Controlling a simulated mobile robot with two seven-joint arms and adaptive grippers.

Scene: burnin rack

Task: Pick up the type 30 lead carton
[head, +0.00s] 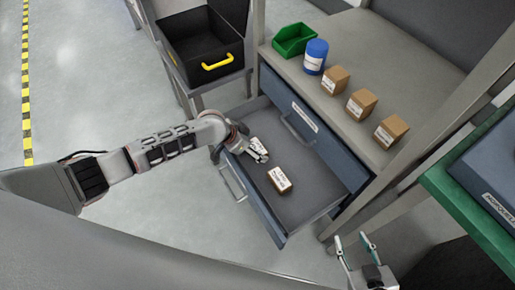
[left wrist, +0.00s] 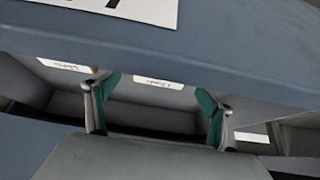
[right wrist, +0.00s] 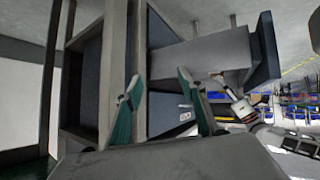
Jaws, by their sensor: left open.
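A brown carton with a white label (head: 279,180) lies in the open drawer (head: 306,207); its print is too small to read. My left gripper (head: 261,156) is open over the drawer's left part, apart from this carton. A white labelled patch (head: 256,144) shows beside its fingers; I cannot tell whether it is another carton. In the left wrist view, the open fingers (left wrist: 158,112) have nothing between them. Three more brown cartons (head: 335,80) (head: 361,103) (head: 390,131) stand on the bench top, labels unreadable. My right gripper (head: 356,250) is open and empty, right of the drawer.
A blue labelled tub (head: 315,56) and a green bin (head: 293,39) stand on the bench top (head: 345,125). A black crate with a yellow handle (head: 217,63) is left of the bench. A rack post rises at right, beside a green-edged surface (head: 470,212). Floor at left is clear.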

